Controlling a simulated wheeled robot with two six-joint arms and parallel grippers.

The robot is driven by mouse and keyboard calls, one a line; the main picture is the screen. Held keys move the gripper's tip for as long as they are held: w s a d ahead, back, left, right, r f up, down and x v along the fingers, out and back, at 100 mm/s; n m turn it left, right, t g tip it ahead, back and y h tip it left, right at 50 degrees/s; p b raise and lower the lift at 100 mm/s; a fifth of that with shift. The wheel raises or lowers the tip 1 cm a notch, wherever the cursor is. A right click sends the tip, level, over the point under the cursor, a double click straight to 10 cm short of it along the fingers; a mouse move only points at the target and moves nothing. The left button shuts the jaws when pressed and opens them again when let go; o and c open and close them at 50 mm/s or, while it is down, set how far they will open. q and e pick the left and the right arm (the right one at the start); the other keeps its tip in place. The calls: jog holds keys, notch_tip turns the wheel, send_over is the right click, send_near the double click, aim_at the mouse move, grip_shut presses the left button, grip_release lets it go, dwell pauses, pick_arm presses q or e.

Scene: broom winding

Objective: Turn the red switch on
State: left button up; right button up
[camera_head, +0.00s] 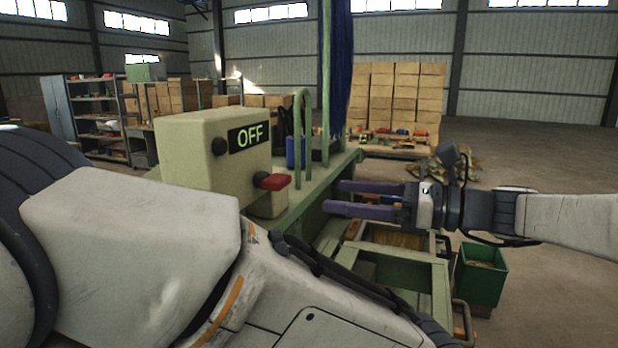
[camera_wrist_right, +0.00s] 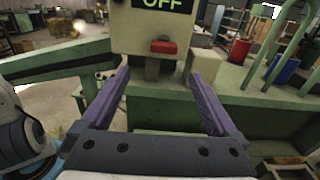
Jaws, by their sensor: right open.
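The red switch (camera_head: 272,181) is a small red lever on the front of a beige control box (camera_head: 190,150). The box carries a dark display (camera_head: 249,136) that reads OFF in green. In the right wrist view the red switch (camera_wrist_right: 164,47) is ahead of the fingers, between them and beyond their tips. My right gripper (camera_head: 340,198) is open and empty, to the right of the switch and apart from it, with its purple fingers pointing left. In the right wrist view its fingers (camera_wrist_right: 160,82) are spread wide. My left arm fills the lower left of the head view; its gripper is not seen.
The box stands on a green machine bench (camera_head: 330,178) with a green tubular loop (camera_head: 303,125). A blue container (camera_wrist_right: 281,68) stands on the bench at right. A green bin (camera_head: 481,275) is on the floor at lower right. Stacked cartons (camera_head: 396,90) stand far behind.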

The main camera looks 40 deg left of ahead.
aim_at(286, 180)
jog(key=p+x, duration=0.1)
jog(key=x, duration=0.2)
jog(key=r+p+x, duration=0.1)
jog(key=x, duration=0.2)
jog(key=p+x, duration=0.1)
jog(key=x, duration=0.2)
jog(key=shift+w+a+r, duration=0.3)
jog(key=shift+w+a, duration=0.05)
jog(key=shift+a, duration=0.05)
jog(key=shift+s+a+f, duration=0.1)
jog(key=shift+s+a, duration=0.05)
jog(key=shift+a, duration=0.3)
